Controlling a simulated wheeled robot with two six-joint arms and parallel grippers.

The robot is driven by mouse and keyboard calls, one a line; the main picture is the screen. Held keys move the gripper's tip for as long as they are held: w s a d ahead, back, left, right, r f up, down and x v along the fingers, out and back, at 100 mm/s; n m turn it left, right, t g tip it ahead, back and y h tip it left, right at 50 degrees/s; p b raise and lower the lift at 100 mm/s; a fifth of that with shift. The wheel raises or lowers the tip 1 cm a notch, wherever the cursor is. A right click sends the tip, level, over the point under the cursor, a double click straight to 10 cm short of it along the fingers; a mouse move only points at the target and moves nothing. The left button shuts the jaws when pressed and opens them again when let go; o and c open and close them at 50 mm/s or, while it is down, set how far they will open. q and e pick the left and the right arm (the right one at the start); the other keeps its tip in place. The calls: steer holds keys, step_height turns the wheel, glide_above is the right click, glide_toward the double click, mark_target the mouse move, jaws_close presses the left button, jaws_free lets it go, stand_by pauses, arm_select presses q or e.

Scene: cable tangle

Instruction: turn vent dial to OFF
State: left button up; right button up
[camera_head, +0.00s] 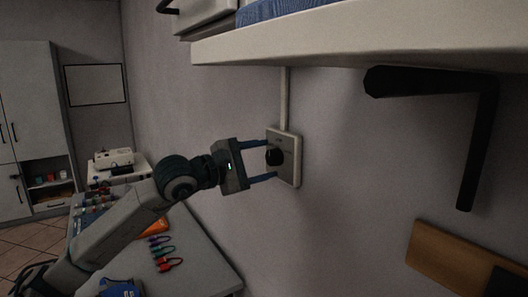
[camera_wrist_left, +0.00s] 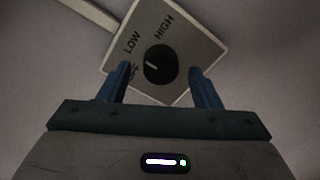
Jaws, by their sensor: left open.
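The vent dial (camera_head: 274,157) is a round black knob on a pale square plate (camera_head: 292,147) fixed to the wall. In the left wrist view the dial (camera_wrist_left: 160,66) has a white pointer line, and the plate reads LOW and HIGH, with a third label partly hidden beside the left finger. The pointer faces the upper left, roughly between that label and LOW. My left gripper (camera_head: 264,162) is open, with one blue finger on either side of the dial. In the left wrist view the fingertips (camera_wrist_left: 156,80) flank the knob with gaps to it. My right gripper is out of view.
A shelf (camera_head: 350,40) juts out above the plate, with a black bracket (camera_head: 440,90) to the right. A conduit (camera_head: 284,98) runs up from the plate. Below left is a table (camera_head: 205,265) with coloured cables (camera_head: 160,252).

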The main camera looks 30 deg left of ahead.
arm_select(q)
steer(key=shift+w+d, duration=0.2)
steer(key=shift+w, duration=0.1)
steer(key=c, duration=1)
steer(key=shift+f, duration=0.1)
